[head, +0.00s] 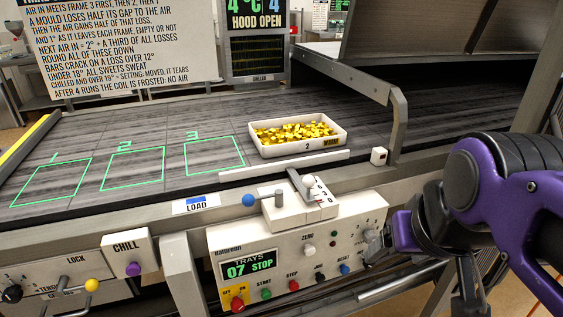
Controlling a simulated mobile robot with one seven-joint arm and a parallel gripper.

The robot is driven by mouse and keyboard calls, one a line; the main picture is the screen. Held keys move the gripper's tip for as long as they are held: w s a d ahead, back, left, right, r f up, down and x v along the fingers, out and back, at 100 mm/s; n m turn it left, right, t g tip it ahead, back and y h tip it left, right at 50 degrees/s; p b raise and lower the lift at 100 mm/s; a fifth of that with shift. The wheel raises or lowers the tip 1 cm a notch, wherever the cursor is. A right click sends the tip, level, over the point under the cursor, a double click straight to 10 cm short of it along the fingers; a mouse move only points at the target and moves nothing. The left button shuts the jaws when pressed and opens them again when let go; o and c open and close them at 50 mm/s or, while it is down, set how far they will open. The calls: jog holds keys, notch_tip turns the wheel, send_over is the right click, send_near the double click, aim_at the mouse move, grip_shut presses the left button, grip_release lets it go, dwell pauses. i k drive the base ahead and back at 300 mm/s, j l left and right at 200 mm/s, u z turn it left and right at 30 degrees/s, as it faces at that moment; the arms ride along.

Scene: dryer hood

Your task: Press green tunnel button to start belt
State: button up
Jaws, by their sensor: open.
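The conveyor belt (130,125) lies behind the panel. My gripper (372,250) is open at the panel's right end, well to the right of the green button. Its fingers are dark and partly unclear.
A white tray of gold pieces (297,136) sits on the belt, right of three green frames. A blue-knobbed LOAD lever (249,200) and a white-knobbed lever (308,181) stand above the panel. A dark button (320,277) and a blue RESET button (345,269) lie between STOP and my gripper.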

aim_at(266, 294)
jog(key=i+j+u, duration=0.1)
jog(key=u, duration=0.65)
jog(key=k+j+z, duration=0.1)
jog(key=j+z, duration=0.15)
jog(key=k+j+z, duration=0.1)
jog(key=j+z, duration=0.15)
jog(key=j, duration=0.2)
